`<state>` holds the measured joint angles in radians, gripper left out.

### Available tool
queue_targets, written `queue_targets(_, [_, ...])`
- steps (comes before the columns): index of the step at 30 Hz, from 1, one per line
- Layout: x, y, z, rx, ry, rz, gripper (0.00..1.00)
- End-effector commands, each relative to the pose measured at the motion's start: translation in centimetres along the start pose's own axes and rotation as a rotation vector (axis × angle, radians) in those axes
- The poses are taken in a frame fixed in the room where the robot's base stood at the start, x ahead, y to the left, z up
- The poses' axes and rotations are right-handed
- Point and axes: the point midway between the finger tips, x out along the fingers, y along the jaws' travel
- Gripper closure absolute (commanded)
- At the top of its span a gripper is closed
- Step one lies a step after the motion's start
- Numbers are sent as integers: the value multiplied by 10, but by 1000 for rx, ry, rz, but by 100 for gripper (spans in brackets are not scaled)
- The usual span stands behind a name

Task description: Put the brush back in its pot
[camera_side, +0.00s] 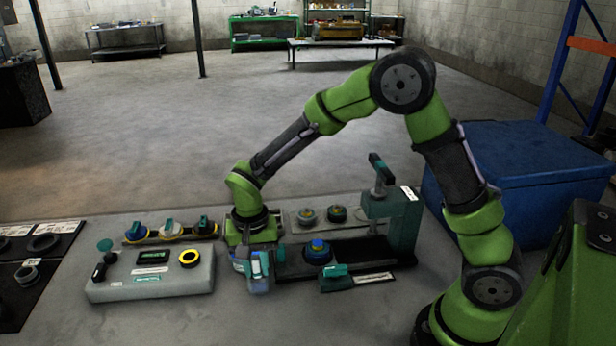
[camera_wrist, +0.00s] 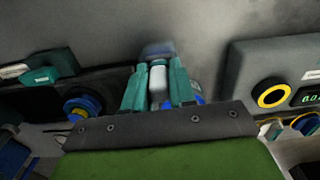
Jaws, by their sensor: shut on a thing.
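My gripper (camera_side: 258,264) is low over the front edge of the bench, between the grey control box and the dark base of the press. Its teal fingers (camera_wrist: 156,88) are closed around a pale grey-white cylindrical piece (camera_wrist: 157,77), which I take to be the brush's handle. A blurred blue-grey part (camera_wrist: 157,50) shows just beyond the fingertips. In the side view a blue-grey shape (camera_side: 258,286) shows right below the fingers. I cannot tell whether it is the pot or part of the brush. The bristles are not clearly visible.
The grey control box (camera_side: 150,275) with a yellow-ringed button is close on the left. A blue-capped round part (camera_side: 318,250) and a teal-handled block (camera_side: 336,278) are on the right, before the green press (camera_side: 403,225). Several knobbed parts stand behind. A blue bin (camera_side: 540,170) is at right.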

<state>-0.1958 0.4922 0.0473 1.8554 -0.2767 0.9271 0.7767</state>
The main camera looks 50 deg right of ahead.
Motion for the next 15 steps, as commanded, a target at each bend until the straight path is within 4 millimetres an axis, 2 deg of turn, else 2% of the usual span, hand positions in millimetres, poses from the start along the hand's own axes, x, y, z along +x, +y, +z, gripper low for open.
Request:
queue_targets(4, [0, 0, 0, 0, 0, 0, 100])
queue_targets(5, [0, 0, 0, 0, 0, 0, 72])
queue_targets(10, [0, 0, 0, 0, 0, 0, 46])
queue_targets(15, [0, 0, 0, 0, 0, 0, 45])
